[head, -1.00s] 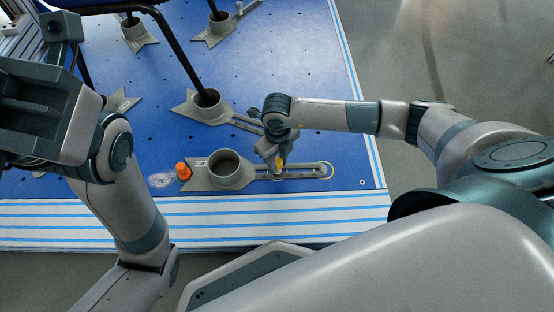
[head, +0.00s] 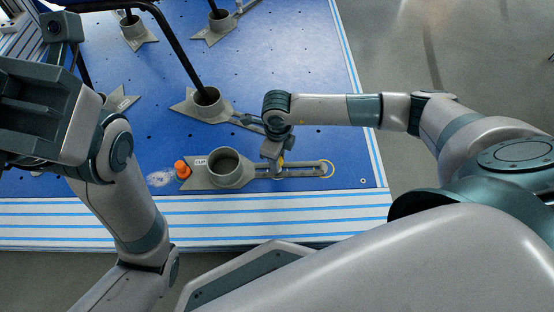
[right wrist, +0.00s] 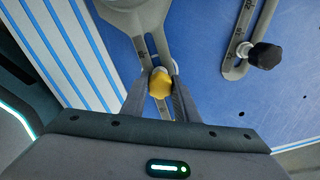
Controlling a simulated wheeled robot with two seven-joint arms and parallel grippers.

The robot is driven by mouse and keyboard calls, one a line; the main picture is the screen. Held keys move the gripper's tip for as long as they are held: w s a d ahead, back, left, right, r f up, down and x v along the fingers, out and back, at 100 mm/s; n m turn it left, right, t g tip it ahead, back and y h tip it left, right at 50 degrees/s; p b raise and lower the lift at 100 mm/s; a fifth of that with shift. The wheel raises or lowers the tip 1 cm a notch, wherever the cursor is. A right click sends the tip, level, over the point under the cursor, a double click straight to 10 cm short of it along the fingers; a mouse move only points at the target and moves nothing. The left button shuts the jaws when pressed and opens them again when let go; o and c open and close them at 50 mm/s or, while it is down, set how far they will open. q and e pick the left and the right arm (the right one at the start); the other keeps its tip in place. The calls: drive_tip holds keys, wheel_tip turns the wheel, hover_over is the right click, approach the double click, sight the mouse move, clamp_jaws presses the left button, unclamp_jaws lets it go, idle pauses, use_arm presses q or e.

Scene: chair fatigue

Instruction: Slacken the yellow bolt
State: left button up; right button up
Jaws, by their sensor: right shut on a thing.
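The yellow bolt (right wrist: 159,84) sits in the slot of a grey slotted arm in the right wrist view, between the two fingers of my right gripper (right wrist: 160,90), which is shut on it. In the head view the right gripper (head: 278,165) reaches down over the slotted arm (head: 305,171), and only a little yellow shows beside it. The slotted arm extends from a grey cup clamp (head: 229,168) with a short open cup. My left arm comes in at the left, but its gripper fingers do not show clearly.
An orange knob (head: 182,170) stands at the left end of the cup clamp. A second clamp (head: 207,104) behind holds a black chair leg (head: 180,55); its dark knob (right wrist: 265,55) shows in the right wrist view. The blue board (head: 320,60) is clear at the right.

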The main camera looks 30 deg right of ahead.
drive_tip(key=n, duration=0.3)
drive_tip(key=shift+b, duration=0.35)
drive_tip(key=shift+n+b, duration=0.4)
drive_tip(key=shift+n, duration=1.7)
drive_tip(key=o, duration=1.1)
drive_tip(key=shift+c, duration=0.2)
